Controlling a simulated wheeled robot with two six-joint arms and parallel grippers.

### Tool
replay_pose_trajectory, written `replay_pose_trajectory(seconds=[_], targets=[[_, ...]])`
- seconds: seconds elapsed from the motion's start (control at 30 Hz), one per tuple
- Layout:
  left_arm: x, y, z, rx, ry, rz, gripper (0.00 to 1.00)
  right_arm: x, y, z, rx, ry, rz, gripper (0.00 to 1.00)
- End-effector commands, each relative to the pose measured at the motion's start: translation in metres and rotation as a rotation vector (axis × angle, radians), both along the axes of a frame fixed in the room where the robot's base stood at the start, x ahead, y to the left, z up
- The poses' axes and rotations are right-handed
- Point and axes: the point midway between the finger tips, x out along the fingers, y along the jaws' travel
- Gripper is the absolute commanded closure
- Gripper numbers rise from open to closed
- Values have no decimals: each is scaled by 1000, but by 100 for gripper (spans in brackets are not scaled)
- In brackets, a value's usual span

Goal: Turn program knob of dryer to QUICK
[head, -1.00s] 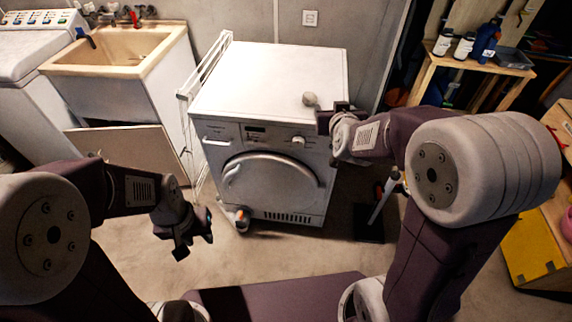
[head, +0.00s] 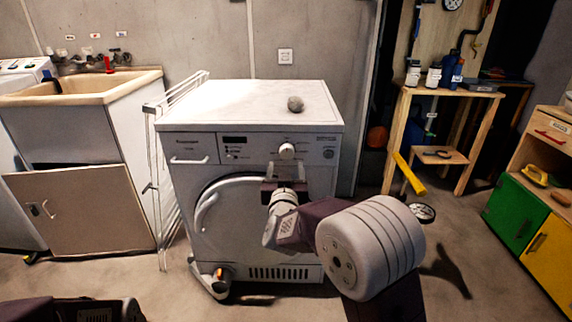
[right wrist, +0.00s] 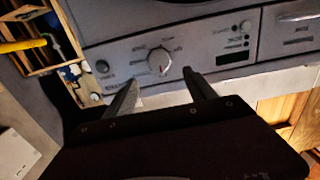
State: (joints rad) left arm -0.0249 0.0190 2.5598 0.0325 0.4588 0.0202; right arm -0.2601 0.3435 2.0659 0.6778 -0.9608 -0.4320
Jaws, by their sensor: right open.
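The white dryer (head: 235,112) stands against the back wall, its round door shut. Its program knob (head: 286,151) is a pale round dial on the front panel. My right gripper (head: 284,168) is just below the knob in the head view. In the right wrist view, where the dryer appears upside down, the knob (right wrist: 159,61) lies just beyond the gap between the open fingers (right wrist: 160,80). The fingers look empty and not closed on it. A small red mark shows on the knob; the labels around it are too small to read. My left gripper is out of view.
A folded white rack (head: 160,185) stands at the dryer's left, beside a sink cabinet (head: 85,205). A wooden shelf (head: 437,92) with bottles is at the right. An orange-and-white item (head: 219,274) stands by the dryer's lower left.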

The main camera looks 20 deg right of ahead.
Motion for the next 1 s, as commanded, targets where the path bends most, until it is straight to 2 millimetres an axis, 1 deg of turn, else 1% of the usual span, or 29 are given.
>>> replay_pose_trajectory(seconds=[0.03,0.23,0.27,0.33,0.4,0.5,0.6,0.8,0.87,0.9,0.97,1.0], targets=[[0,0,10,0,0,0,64,6,-2,5,-1,2,-2,36],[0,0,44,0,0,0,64,44,-14,8,-2,5,-3,36],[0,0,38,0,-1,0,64,50,-16,3,-1,1,-3,36],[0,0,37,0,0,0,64,63,-20,1,0,1,-3,36],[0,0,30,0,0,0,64,72,-22,-2,0,0,-2,36],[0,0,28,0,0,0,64,81,-24,-1,1,0,-2,36],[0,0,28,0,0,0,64,84,-25,0,-1,0,-1,36],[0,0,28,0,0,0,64,84,-25,1,-1,1,0,36],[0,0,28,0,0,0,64,84,-25,1,-1,1,-1,53],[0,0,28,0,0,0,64,84,-25,1,-1,1,-1,64],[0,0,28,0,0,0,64,84,-25,1,-1,1,-1,81],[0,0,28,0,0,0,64,84,-25,1,-1,1,-1,92]])
